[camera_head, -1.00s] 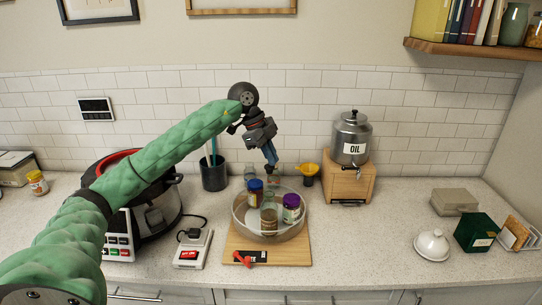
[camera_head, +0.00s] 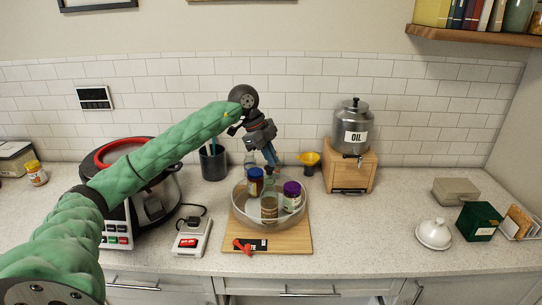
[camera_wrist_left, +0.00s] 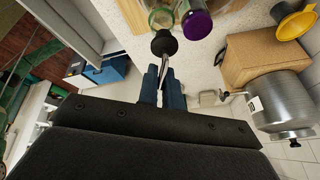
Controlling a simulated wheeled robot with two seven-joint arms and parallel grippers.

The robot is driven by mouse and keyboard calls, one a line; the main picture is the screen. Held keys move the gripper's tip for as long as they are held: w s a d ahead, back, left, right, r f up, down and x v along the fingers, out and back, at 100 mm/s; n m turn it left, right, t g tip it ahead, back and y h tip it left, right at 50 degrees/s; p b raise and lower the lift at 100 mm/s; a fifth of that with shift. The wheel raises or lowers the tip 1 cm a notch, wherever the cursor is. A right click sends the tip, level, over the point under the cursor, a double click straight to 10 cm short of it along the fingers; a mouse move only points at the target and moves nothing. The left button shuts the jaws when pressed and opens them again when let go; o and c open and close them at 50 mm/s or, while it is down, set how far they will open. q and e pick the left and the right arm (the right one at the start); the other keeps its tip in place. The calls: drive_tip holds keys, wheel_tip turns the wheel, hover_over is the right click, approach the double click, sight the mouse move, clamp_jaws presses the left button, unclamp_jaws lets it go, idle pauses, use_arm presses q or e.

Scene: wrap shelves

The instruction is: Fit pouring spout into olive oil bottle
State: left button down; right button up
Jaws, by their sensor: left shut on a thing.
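My left gripper (camera_head: 271,157) is shut on the pouring spout, above the round tray (camera_head: 240,216) on the counter. In the left wrist view the spout (camera_wrist_left: 165,43) shows a black stopper and a thin metal tube between the blue fingers (camera_wrist_left: 163,88). A greenish glass bottle (camera_head: 269,206), apparently the olive oil bottle, stands upright in the tray below the gripper. In the wrist view greenish glass (camera_wrist_left: 160,16) lies just beyond the stopper. I cannot tell whether they touch. My right gripper is not in view.
A blue-lidded jar (camera_head: 255,183) and a purple-lidded jar (camera_head: 292,197) flank the bottle. A yellow funnel (camera_head: 307,160) and an oil dispenser (camera_head: 355,132) stand behind right. A cooker (camera_head: 158,198) stands left.

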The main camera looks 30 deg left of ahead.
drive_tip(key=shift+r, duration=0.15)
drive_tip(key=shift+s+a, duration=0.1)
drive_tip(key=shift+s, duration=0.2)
use_arm(q)
drive_tip(key=shift+f, duration=0.1)
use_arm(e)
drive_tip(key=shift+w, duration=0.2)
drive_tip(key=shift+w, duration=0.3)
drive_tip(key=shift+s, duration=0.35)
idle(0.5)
